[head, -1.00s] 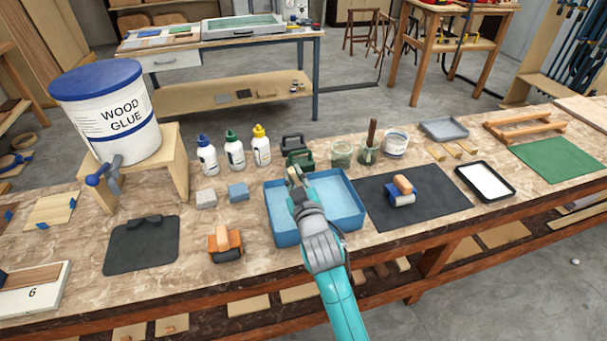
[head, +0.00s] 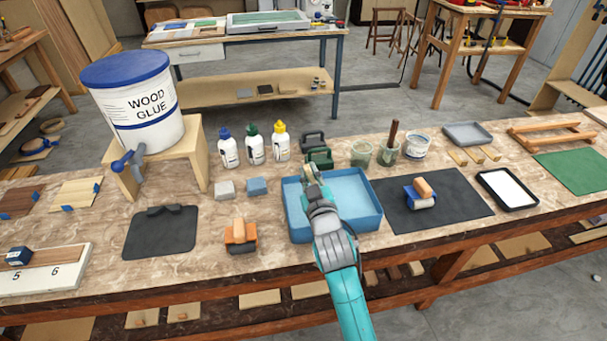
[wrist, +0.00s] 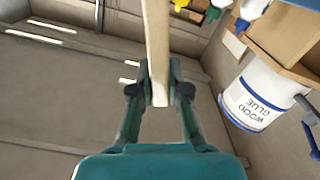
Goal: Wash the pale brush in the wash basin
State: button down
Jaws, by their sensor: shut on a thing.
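My gripper (head: 316,190) is shut on a pale wooden brush (head: 309,174). In the wrist view, the brush's light handle (wrist: 157,45) stands between the two teal fingers (wrist: 160,85) and runs out of the top edge. Its bristle end is not clear in either view. The blue wash basin (head: 366,224) is a shallow rectangular tray on the bench. I cannot tell whether the brush touches the basin. My gripper hides part of the basin's floor and front wall.
Behind the basin stand a dark green clamp-like item (head: 318,155) and a jar (head: 361,153). Glue bottles (head: 254,145) and sponges (head: 257,187) are left of it. An orange-handled block (head: 240,236) sits left front, and a dark mat (head: 450,205) lies right. The large glue bucket (head: 138,105) stands on a wooden stand.

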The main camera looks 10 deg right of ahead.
jog(key=shift+d+f, duration=0.15)
jog(key=shift+d, duration=1.05)
jog(key=shift+d+f, duration=0.1)
jog(key=shift+d, duration=1.05)
jog(key=shift+a, duration=0.1)
jog(key=a, duration=0.6)
jog(key=shift+a, duration=0.15)
jog(key=d, duration=0.6)
jog(key=shift+d, duration=0.25)
jog(key=shift+w+a+r, duration=0.1)
jog(key=shift+a+r, duration=0.45)
jog(key=shift+r, duration=0.55)
jog(key=shift+s+a+r, duration=0.1)
jog(key=shift+a+r, duration=0.4)
jog(key=shift+r, duration=0.6)
jog(key=shift+w+a+r, duration=0.1)
jog(key=shift+a+r, duration=0.45)
jog(key=shift+r, duration=0.55)
